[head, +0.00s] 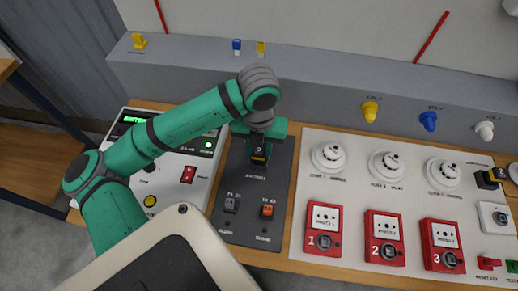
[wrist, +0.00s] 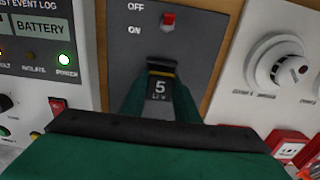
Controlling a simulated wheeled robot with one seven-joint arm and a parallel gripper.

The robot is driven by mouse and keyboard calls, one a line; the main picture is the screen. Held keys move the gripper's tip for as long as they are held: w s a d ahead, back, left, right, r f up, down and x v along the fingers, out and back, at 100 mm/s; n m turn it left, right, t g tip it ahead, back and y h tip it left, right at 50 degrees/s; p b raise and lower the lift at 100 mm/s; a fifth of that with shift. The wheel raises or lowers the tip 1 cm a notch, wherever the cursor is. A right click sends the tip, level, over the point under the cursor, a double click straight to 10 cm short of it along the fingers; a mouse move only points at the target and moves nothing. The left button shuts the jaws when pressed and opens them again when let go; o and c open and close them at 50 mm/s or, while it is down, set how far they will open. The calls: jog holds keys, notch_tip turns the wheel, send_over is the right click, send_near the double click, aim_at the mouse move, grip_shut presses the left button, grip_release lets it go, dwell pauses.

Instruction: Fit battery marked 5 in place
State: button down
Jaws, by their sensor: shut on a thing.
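The battery marked 5 (wrist: 160,92) is a dark block with a yellow stripe and a white 5, seen between my gripper's fingers in the wrist view. It also shows in the head view (head: 259,156) at the upper part of the dark grey battery panel (head: 236,190). My gripper (head: 258,150) is shut on it, and its green fingers (wrist: 160,110) lie on both sides of it. The battery's far end is at a dark opening in the panel. I cannot tell how deep it sits.
A white control panel (head: 185,160) with a lit green lamp (head: 208,145) stands left. To the right, a white board holds round detectors (head: 328,156) and red call points (head: 323,229).

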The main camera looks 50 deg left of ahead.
jog(key=shift+f, duration=0.15)
jog(key=c, duration=1)
grip_release()
jog(key=shift+r, duration=3.55)
